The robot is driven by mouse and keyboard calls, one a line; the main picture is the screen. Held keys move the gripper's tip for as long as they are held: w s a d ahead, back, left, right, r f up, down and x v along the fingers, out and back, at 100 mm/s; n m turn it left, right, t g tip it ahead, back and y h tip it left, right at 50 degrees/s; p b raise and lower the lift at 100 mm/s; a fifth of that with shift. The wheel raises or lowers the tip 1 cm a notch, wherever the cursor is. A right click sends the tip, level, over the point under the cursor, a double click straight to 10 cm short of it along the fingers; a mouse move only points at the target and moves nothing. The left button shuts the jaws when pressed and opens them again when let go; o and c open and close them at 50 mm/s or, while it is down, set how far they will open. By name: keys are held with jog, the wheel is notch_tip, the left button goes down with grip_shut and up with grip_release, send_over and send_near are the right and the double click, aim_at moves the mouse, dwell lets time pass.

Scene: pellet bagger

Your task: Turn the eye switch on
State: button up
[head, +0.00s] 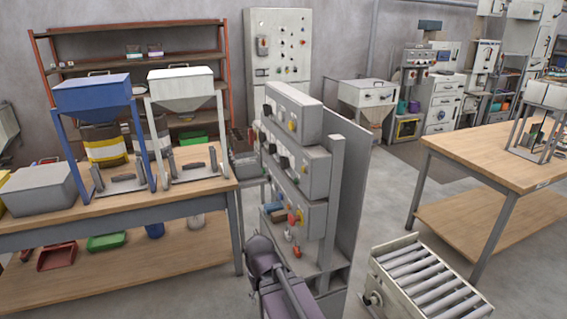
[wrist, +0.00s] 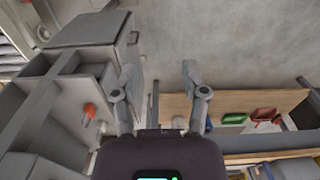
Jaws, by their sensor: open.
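A rack of grey control boxes stands in the middle of the head view: a top box (head: 305,115), a middle box (head: 318,170) and a lower box (head: 314,218). Their left-facing fronts carry black, yellow and red knobs and switches. I cannot tell which one is the eye switch, nor its setting. My arm rises in front of the rack's foot. In the wrist view my gripper (wrist: 158,78) is open, with nothing between its fingers. Grey cabinet-like parts with an orange-red knob (wrist: 90,110) lie left of the fingers, apart from them.
A wooden workbench (head: 215,180) with a blue hopper (head: 92,92) and a white hopper (head: 180,83) stands left of the rack. A roller conveyor (head: 425,280) stands at the lower right, near another wooden table (head: 490,150). Open floor lies between the rack and that table.

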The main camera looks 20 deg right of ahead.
jog(key=o, duration=0.6)
jog(key=shift+w+d, duration=0.1)
jog(key=n+h+p, duration=0.6)
jog(key=h, duration=1.2)
send_near(283, 162)
jog(key=a, duration=0.4)
jog(key=shift+w+f, duration=0.1)
jog(key=shift+f, duration=0.05)
jog(key=shift+d, duration=0.25)
jog(key=d, duration=1.3)
jog(key=shift+d, duration=0.2)
